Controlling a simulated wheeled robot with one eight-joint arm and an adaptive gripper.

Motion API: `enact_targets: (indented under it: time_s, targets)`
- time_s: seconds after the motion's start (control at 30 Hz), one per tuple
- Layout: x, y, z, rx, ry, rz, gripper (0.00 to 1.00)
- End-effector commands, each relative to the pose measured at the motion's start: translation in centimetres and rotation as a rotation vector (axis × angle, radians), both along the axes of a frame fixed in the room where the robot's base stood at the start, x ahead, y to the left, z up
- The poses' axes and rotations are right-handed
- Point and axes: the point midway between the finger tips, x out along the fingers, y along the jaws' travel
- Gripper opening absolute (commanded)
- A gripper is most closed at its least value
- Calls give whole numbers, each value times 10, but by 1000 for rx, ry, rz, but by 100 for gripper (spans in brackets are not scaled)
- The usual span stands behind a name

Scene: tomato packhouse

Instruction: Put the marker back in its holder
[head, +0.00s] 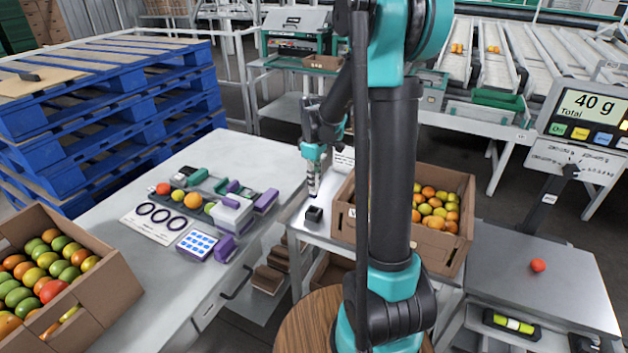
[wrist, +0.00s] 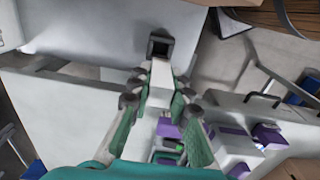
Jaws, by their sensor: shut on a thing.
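My gripper (head: 313,172) hangs upright over the small bench left of the tomato box. It is shut on the marker, a whitish stick (wrist: 160,78) that points away from the wrist between the teal fingers (wrist: 160,103). The holder, a small dark square cup (head: 314,214), stands on the bench top just below the gripper. It also shows in the wrist view (wrist: 160,47), with its open top just beyond the marker's far end. In the head view a small gap seems to lie between the marker and the holder. The fingers partly hide the marker.
A cardboard box of tomatoes (head: 463,188) stands close right of the holder. The grey table (head: 150,262) at left carries gauges, purple-and-white items and loose tomatoes. A scale (head: 540,285) at right bears one tomato and reads 40 g.

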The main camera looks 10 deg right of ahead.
Motion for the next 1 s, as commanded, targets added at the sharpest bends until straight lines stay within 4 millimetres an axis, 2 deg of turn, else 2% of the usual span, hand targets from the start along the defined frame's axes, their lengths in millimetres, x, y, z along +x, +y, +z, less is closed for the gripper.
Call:
enact_targets:
  time_s: [0.6, 1.0]
  targets:
    - [0, 0, -45, 0, 0, 0, 0]
    - [0, 0, -53, 0, 0, 0, 0]
